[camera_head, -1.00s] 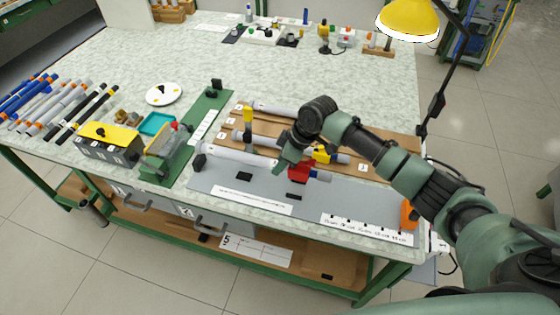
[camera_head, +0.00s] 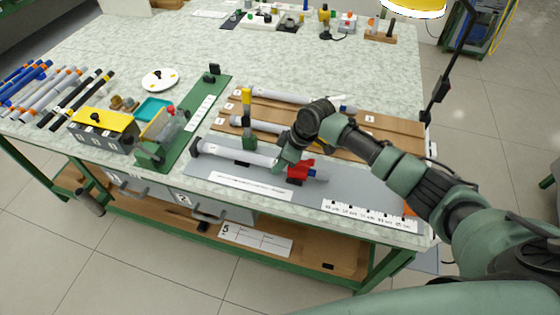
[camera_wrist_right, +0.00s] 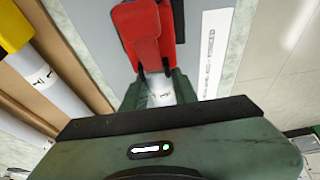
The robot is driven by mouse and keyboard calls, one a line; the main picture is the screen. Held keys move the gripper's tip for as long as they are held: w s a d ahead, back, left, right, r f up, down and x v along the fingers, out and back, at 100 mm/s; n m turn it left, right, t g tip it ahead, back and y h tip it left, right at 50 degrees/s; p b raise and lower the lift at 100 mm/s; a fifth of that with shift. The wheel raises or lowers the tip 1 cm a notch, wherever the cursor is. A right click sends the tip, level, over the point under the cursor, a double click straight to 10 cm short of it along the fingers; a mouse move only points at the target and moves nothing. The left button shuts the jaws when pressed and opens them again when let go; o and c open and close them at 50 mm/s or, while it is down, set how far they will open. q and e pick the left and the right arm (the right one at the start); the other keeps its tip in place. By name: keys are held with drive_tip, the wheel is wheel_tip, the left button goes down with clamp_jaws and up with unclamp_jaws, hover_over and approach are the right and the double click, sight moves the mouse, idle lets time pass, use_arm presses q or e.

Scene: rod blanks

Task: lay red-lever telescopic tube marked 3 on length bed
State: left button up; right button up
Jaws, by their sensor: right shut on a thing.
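The red-lever tube (camera_head: 240,155) is pale grey with a dark left end and lies lengthwise over the grey length bed (camera_head: 345,190). Its red lever (camera_head: 300,170) is right of my right gripper (camera_head: 283,163), which is shut around the tube. The tube is just above or touching the bed's black blocks (camera_head: 295,182); I cannot tell which. In the right wrist view the red lever (camera_wrist_right: 143,30) stands beyond the fingers (camera_wrist_right: 157,88), with the tube (camera_wrist_right: 161,91) between them. Its number is not clearly readable. My left gripper is not in view.
A wooden rack (camera_head: 385,128) with yellow-lever tubes stands just behind the bed. A ruler strip (camera_head: 370,215) lies at the bed's front right. A green fixture (camera_head: 190,120) and a yellow-topped box (camera_head: 104,122) stand left. Open tabletop lies behind.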

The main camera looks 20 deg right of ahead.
drive_tip(key=shift+f, duration=0.45)
drive_tip(key=o, duration=1)
drive_tip(key=shift+o, duration=0.2)
drive_tip(key=b+v, duration=0.1)
drive_tip(key=v, duration=0.6)
drive_tip(key=shift+s+d+r, duration=0.1)
drive_tip(key=shift+s+r, duration=0.05)
drive_tip(key=shift+r, duration=0.25)
